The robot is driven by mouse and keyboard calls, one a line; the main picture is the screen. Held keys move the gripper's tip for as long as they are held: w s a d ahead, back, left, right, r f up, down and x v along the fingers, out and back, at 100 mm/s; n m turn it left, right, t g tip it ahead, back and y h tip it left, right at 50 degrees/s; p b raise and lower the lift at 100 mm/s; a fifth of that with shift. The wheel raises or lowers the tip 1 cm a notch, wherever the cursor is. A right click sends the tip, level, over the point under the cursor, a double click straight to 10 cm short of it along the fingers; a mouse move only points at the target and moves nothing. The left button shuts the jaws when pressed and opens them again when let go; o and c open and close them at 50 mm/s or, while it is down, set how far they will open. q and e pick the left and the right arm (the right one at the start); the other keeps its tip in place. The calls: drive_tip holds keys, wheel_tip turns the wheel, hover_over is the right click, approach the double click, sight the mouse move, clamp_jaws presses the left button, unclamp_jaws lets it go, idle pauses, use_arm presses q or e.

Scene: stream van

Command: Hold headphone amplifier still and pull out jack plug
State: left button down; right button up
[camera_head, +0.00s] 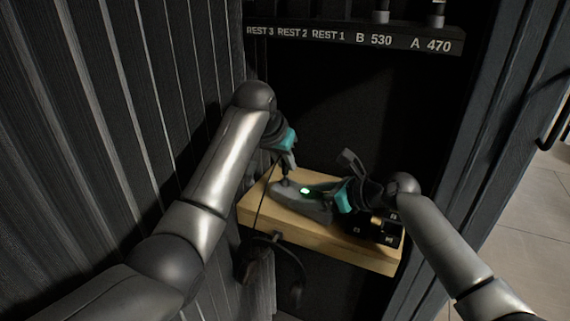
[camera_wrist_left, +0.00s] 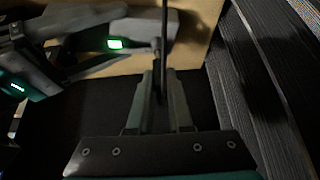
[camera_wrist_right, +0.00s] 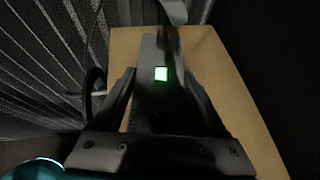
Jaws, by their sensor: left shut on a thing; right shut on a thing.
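The grey headphone amplifier (camera_head: 306,207) with a lit green display lies on a wooden shelf. It also shows in the left wrist view (camera_wrist_left: 140,28) and the right wrist view (camera_wrist_right: 158,105). My right gripper (camera_head: 332,203) is shut across the amplifier body, one finger on each side in the right wrist view (camera_wrist_right: 160,80). My left gripper (camera_head: 286,174) is shut on the dark jack plug (camera_head: 285,183) at the amplifier's far left end. The plug is mostly hidden between the fingers (camera_wrist_left: 160,70). I cannot tell how deep it sits in the socket.
The wooden shelf (camera_head: 262,217) is narrow, with ribbed dark wall (camera_head: 130,110) close on the left. A thin cable (camera_head: 260,205) hangs down to dark headphones (camera_head: 290,270) below its front edge. A black box (camera_head: 388,238) sits at its right end. A labelled rack (camera_head: 350,37) is above.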

use_arm(q)
drive_tip(key=shift+r, duration=1)
use_arm(e)
drive_tip(key=shift+f, duration=0.15)
use_arm(q)
drive_tip(key=shift+r, duration=1.35)
use_arm(e)
drive_tip(key=o, duration=1)
drive_tip(key=shift+o, duration=1.3)
